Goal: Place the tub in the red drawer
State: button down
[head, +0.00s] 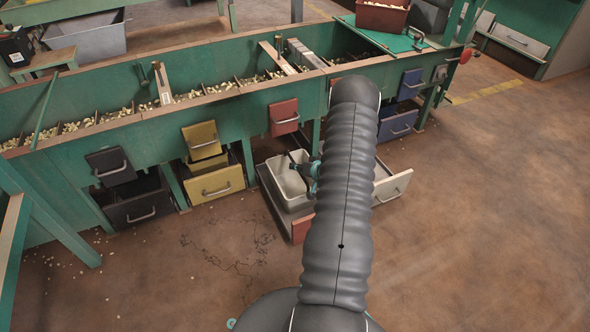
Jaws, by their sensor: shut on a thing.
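A pale grey-white tub (288,183) is at the open red drawer (301,229), below the red chute flap (284,117) on the green hopper bench. The tub appears upright, within the drawer's outline; I cannot tell whether it rests on the drawer floor or hangs just above it. My gripper (300,164) is shut on the tub at its right-hand side, near the rim. My arm hides the right part of the drawer and some of the gripper.
An open white drawer (393,186) stands right of my arm. A yellow drawer (218,186) and a black drawer (141,208) are to the left. Blue drawers (397,124) are farther right. Nuts fill the hopper trough. The brown floor in front is mostly clear.

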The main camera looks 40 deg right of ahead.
jog(key=c, duration=1.2)
grip_release()
jog(key=shift+f, duration=0.1)
